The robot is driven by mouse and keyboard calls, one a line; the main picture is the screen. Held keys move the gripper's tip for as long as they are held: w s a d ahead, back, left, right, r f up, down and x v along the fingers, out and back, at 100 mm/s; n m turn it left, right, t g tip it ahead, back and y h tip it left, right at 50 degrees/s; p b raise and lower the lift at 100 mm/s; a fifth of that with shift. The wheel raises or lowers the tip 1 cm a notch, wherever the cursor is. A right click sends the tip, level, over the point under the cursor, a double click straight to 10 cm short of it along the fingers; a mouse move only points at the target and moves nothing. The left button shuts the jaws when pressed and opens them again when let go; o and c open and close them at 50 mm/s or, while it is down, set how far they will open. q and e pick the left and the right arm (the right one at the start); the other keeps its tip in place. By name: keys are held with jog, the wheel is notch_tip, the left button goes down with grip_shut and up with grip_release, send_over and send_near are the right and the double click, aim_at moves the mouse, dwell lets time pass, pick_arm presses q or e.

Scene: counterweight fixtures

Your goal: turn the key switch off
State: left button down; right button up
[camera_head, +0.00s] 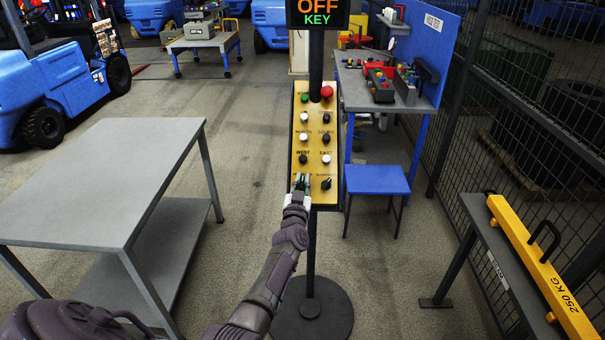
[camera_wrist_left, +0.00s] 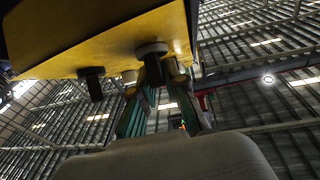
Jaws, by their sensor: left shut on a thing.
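The yellow control panel (camera_head: 314,167) stands on a dark post, with rows of white, black, green and red buttons. Above it a display (camera_head: 318,13) reads "OFF" in orange and "KEY" in green. My left gripper (camera_head: 301,181) is at the panel's lower left and covers the key switch there. In the left wrist view, the key switch (camera_wrist_left: 152,67) projects from the panel (camera_wrist_left: 110,42) between the fingers of my left gripper (camera_wrist_left: 160,98), which is shut on it. A black knob (camera_head: 326,184) sits beside it, apart from the gripper. My right gripper is not in view.
A grey table (camera_head: 100,170) stands at the left. A blue stool (camera_head: 376,180) and a workbench (camera_head: 365,92) with several devices are behind the panel at right. A yellow 250 kg bar (camera_head: 545,268) lies on a bench at right, near a mesh fence. The post has a round base (camera_head: 312,312).

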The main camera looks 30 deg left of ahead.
pick_arm(q)
jog(key=n+g+y, duration=0.1)
jog(key=n+y, duration=0.1)
jog(key=n, duration=0.1)
jog(key=shift+d+g+y, duration=0.1)
jog(key=shift+g+y, duration=0.2)
jog(key=n+g+y, duration=0.1)
jog(key=n, duration=0.1)
jog(key=n+g+y, duration=0.1)
jog(key=n, duration=0.1)
jog(key=shift+f+y+b, duration=0.15)
jog(key=shift+y+b, duration=0.25)
jog(key=n+g+y+b, duration=0.2)
jog(key=n+g, duration=0.2)
jog(key=shift+s+n+g+y+b, duration=0.1)
jog(key=shift+n+g+y+b, duration=0.3)
jog(key=shift+n+g+b, duration=0.65)
jog(key=shift+n+g, duration=0.25)
jog(key=shift+a, duration=0.2)
jog(key=c, duration=1.2)
grip_release()
